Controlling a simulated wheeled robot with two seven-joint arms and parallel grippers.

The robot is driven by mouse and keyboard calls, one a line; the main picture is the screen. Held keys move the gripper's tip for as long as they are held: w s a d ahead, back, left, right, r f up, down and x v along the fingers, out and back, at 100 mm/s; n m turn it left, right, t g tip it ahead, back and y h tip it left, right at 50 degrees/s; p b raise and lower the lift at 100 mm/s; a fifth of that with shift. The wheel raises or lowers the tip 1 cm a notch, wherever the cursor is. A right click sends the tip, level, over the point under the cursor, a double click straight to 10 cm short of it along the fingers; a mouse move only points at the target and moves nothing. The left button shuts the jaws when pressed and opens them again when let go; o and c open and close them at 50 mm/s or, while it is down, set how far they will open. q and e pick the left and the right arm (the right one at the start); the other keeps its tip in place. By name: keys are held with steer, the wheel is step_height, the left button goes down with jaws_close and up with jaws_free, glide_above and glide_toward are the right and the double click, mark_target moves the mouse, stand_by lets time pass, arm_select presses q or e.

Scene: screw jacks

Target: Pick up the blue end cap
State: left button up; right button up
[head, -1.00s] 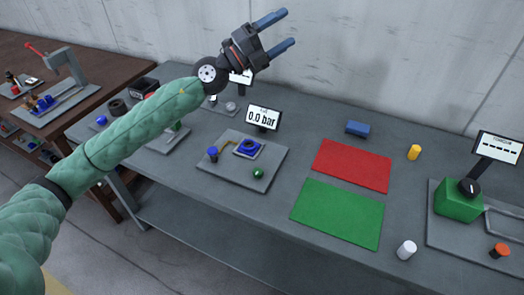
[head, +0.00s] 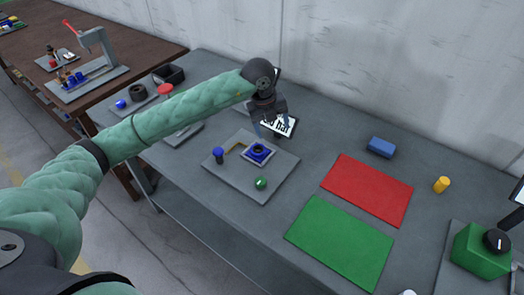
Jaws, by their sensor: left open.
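My left gripper (head: 273,134) hangs fingers down in front of the tilted pressure display (head: 284,126), above the back of a grey plate (head: 236,184). It is open with nothing visible between its fingers. On that plate are a blue-topped post (head: 218,154), a blue square fixture (head: 259,153) with a dark round centre, and a green ball-like part (head: 261,182). A small round blue part (head: 121,104) lies farther left, near a black ring (head: 138,92). I cannot tell which blue part is the end cap. My right gripper is not in view.
A red mat (head: 367,189) and a green mat (head: 340,243) lie bare to the right. A blue block (head: 381,147) and a yellow cylinder (head: 441,185) stand behind and beside them. A green box with a black knob (head: 481,250) is at far right. My left arm covers part of the left bench.

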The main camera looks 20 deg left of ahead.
mark_target(258, 149)
arm_select(q)
steer(key=a, duration=0.1)
steer(key=s+a+n+y, duration=0.1)
steer(key=s+a+g, duration=0.1)
steer(key=shift+a+f+n+y, duration=0.1)
steer(key=shift+a+n+y, duration=0.1)
steer(key=shift+n+y, duration=0.2)
steer(key=shift+s+a+n, duration=0.15)
steer(key=shift+a+n, duration=0.1)
steer(key=shift+n, duration=0.15)
steer(key=shift+d+f+n, duration=0.1)
steer(key=shift+f+n, duration=0.05)
steer(key=shift+n, duration=0.15)
steer(key=shift+f+p, duration=0.5)
steer(key=shift+f, duration=0.8)
steer(key=f+p, duration=0.1)
steer(key=f, duration=0.1)
steer(key=f+p, duration=0.1)
steer(key=p, duration=0.1)
steer(key=shift+a+f, duration=0.2)
steer(key=shift+f, duration=0.2)
steer(key=shift+f+p, duration=0.3)
steer(key=shift+f, duration=0.3)
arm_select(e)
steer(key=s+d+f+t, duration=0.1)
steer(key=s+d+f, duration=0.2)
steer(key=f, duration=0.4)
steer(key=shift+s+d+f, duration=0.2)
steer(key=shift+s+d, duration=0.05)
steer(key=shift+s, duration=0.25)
